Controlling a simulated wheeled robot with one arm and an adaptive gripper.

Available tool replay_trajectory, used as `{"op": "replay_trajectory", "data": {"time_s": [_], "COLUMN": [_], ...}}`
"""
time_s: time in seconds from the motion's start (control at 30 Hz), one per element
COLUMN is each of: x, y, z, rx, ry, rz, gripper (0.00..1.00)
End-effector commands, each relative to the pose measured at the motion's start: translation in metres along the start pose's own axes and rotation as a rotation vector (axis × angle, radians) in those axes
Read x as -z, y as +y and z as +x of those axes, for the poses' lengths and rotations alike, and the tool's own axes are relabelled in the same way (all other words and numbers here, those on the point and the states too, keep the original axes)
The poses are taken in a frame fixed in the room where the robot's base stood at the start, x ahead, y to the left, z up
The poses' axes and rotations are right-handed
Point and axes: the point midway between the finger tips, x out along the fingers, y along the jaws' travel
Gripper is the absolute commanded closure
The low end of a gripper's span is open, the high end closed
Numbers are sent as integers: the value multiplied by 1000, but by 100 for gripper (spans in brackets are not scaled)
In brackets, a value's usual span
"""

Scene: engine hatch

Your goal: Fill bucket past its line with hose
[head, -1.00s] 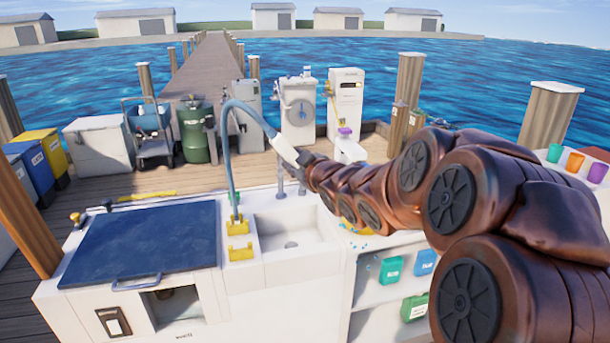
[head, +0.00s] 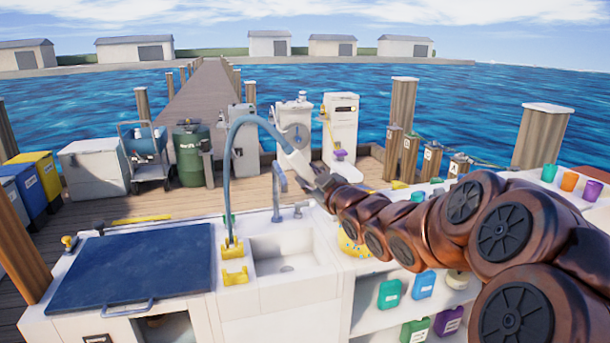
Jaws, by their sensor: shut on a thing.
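A blue hose (head: 232,150) rises from a yellow holder (head: 234,276) beside the sink and arches over to the right. Its pale end piece (head: 296,158) reaches my gripper (head: 314,177). My gripper is shut on this end, in the air above and behind the sink's right side. A yellow speckled thing (head: 350,247) sits on the counter right of the sink, mostly hidden by my arm. I cannot tell whether it is the bucket. No fill line shows, and no water is visible from the hose.
The white sink (head: 287,262) has a grey tap (head: 278,190) behind it. A dark blue hatch lid (head: 140,268) lies shut to the left. Coloured canisters (head: 389,294) stand on shelves below the right counter. Coloured cups (head: 570,182) stand at far right.

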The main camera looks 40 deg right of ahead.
Motion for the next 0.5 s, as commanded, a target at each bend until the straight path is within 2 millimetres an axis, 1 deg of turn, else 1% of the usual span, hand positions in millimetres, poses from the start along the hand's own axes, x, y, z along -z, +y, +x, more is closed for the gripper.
{"op": "replay_trajectory", "data": {"time_s": [0.03, 0.5], "x": [-2, -24], "y": [4, 28], "z": [2, 20], "rx": [0, -2], "ry": [-1, 1], "rz": [2, 0], "gripper": [95, 95]}}
